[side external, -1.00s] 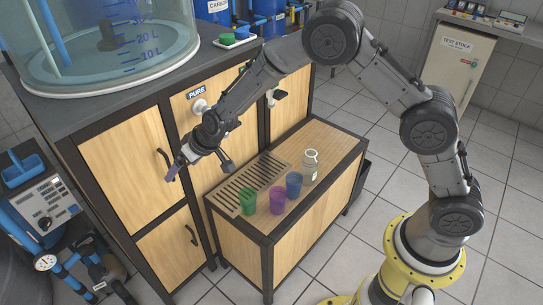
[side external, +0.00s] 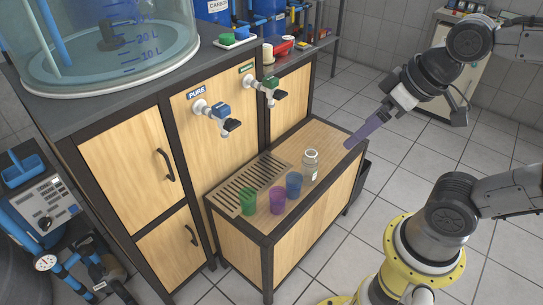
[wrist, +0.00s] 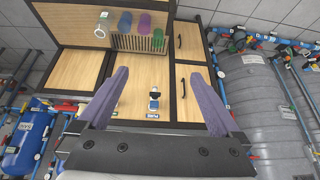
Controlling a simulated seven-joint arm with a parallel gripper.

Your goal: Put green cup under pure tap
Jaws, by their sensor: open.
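The green cup (side external: 247,201) stands upright on the low wooden bench, at the near end of the slotted drain grate. It also shows in the wrist view (wrist: 157,39). The pure tap (side external: 220,113) has a blue body and sticks out of the cabinet front beside a PURE label (side external: 197,91). In the wrist view the tap (wrist: 153,98) shows between my fingers, some distance off. My gripper (side external: 350,146) is open and empty, beyond the right end of the bench and well apart from the cup. Both purple fingers show spread in the wrist view (wrist: 160,72).
A second tap (side external: 268,90) with a green body is right of the pure tap. The bench's right end is clear.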

